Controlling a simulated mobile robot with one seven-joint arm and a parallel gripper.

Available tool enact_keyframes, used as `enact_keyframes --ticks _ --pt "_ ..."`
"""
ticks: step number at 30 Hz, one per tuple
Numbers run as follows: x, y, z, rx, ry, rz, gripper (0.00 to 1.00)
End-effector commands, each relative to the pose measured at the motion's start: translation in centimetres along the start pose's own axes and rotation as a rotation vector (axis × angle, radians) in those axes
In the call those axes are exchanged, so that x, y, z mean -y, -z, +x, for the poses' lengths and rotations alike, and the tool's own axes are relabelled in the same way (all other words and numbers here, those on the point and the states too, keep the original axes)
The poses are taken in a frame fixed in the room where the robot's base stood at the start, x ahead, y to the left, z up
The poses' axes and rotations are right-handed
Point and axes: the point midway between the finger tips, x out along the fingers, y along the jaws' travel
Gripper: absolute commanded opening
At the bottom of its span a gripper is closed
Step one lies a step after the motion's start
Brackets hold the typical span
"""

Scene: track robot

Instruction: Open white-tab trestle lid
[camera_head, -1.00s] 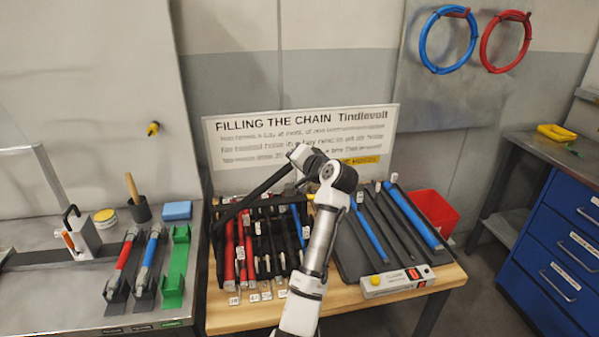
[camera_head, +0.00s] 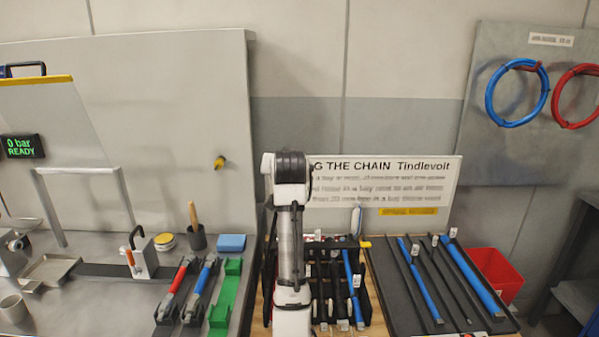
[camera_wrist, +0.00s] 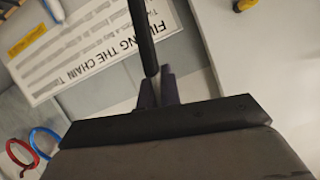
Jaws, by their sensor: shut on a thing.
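In the wrist view my gripper (camera_wrist: 160,88) is shut on the end of a black rod (camera_wrist: 142,35), which stretches away from the fingertips. In the head view my arm stands upright in front of the rack and hides the gripper. On the left bench, side by side, are a dark holder with a red top (camera_head: 177,277), one with a blue top (camera_head: 205,277) and a green holder (camera_head: 226,292). My arm is to the right of them. I cannot tell which of these has a white tab, nor whether a lid is shut.
A rack with dark and blue rods (camera_head: 347,275) stands behind my arm. A dark tray (camera_head: 395,295) of rods and a red bin (camera_head: 497,272) are to its right. A blue block (camera_head: 231,243) and a brush pot (camera_head: 197,238) stand behind the holders. A sign is on the wall.

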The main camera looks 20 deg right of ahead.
Motion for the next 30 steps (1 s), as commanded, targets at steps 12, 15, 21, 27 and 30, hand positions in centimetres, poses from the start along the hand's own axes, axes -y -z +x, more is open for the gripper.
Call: enact_keyframes --ticks 12,15,21,27,30 --pt "0.84 -0.03 0.04 0.0 -0.01 -0.024 0.0" --pt "0.83 -0.04 0.04 0.0 -0.009 -0.024 0.0" --pt "0.8 -0.06 0.05 0.001 -0.009 -0.023 0.26" --pt "0.79 -0.05 0.05 0.001 -0.009 -0.023 0.27" --pt "0.78 -0.07 -0.04 0.0 -0.009 -0.023 0.27"
